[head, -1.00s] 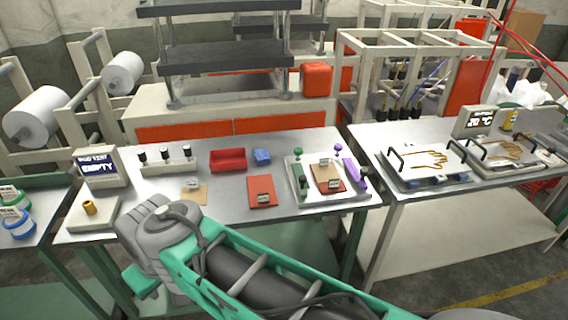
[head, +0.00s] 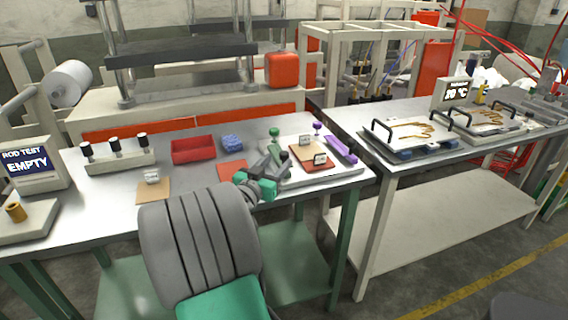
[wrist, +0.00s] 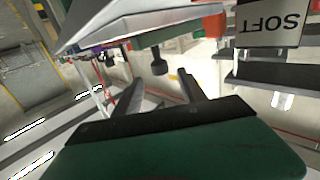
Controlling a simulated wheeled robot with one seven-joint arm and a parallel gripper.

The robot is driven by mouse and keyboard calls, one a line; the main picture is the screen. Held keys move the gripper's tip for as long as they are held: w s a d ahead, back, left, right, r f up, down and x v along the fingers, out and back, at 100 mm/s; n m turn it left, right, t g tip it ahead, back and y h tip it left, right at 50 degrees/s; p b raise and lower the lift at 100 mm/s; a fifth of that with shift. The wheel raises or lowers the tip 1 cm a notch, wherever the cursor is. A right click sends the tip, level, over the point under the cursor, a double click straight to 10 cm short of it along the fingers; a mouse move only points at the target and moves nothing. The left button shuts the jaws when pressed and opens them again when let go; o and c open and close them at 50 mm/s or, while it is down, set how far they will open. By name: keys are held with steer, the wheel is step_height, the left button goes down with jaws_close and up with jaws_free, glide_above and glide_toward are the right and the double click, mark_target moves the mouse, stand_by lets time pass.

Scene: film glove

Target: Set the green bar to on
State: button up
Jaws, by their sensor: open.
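The green bar (head: 276,151) lies at the left side of a pale tray (head: 305,176) on the middle table in the head view. A green knob (head: 273,132) stands at its far end. My gripper (head: 266,168) is at the near end of the bar and partly covers it. Whether it touches the bar cannot be told. In the wrist view my gripper (wrist: 156,76) has its two dark fingers spread with nothing gripped. A dark knob on a short post (wrist: 158,62) shows beyond and between the fingertips. The wrist view is upside down.
A purple bar (head: 340,150) and purple knob (head: 318,127) stand on the tray's right side. A brown and red plate stack (head: 314,163) with small tags lies between the bars. A red bin (head: 193,150) and blue block (head: 232,143) are left of the tray.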

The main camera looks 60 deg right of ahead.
mark_target(282, 156)
steer(key=d, duration=0.6)
steer(key=shift+r+p, duration=0.1)
steer(key=shift+p, duration=0.25)
steer(key=shift+c, duration=0.6)
jaws_close()
stand_by(0.3)
